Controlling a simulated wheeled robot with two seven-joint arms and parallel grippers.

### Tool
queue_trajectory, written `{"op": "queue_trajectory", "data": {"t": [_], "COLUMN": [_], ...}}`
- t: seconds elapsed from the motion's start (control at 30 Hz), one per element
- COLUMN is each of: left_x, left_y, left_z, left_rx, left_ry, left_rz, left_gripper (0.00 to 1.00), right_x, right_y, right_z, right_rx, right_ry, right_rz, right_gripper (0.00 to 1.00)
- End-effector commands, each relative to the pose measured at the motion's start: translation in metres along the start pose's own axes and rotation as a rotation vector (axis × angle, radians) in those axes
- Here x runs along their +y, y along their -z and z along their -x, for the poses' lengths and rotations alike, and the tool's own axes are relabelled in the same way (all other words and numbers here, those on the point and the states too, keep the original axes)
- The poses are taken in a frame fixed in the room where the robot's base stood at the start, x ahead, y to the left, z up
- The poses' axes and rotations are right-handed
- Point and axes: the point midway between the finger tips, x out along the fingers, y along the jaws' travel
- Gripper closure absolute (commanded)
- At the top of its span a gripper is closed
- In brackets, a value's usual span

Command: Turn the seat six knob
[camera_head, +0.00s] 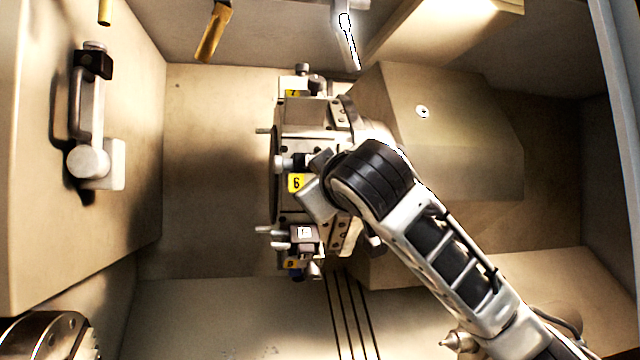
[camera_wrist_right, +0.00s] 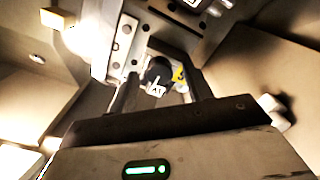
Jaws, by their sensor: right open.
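The seat six label (camera_head: 296,183) is a yellow plate with a black 6, on the left side of the metal turret (camera_head: 305,115). A dark round knob (camera_wrist_right: 157,69) with a white lettered tag shows in the right wrist view, with a bit of yellow label beside it. My right gripper (camera_wrist_right: 162,82) is open, with one finger on each side of the knob; I cannot tell whether they touch it. In the head view my right arm reaches in from the lower right, and its hand partly covers seat six. My left gripper is not in view.
Seat seven (camera_head: 293,93) is above seat six on the turret, and another yellow-labelled seat (camera_head: 292,264) is below. A beige housing (camera_head: 440,130) stands to the right. A door with a handle (camera_head: 82,110) is at left. Open space lies left of the turret.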

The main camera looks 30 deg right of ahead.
Motion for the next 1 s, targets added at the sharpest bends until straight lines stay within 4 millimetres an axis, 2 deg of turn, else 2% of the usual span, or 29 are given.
{"op": "queue_trajectory", "data": {"t": [0.1,0.27,0.67,1.0], "left_x": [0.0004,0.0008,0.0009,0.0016], "left_y": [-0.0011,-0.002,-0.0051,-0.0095], "left_z": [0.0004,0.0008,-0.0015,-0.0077], "left_rx": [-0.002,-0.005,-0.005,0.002], "left_ry": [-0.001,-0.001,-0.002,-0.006], "left_rz": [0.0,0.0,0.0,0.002], "left_gripper": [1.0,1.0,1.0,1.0], "right_x": [0.0001,0.0001,-0.0007,-0.0015], "right_y": [0.0,0.0001,-0.0007,-0.0012], "right_z": [0.0,0.0001,-0.0001,0.0], "right_rx": [0.0,0.0,0.0,0.001], "right_ry": [0.0,0.0,0.0,0.001], "right_rz": [0.0,0.0,-0.051,-0.294], "right_gripper": [0.5,0.94,0.94,0.94]}}
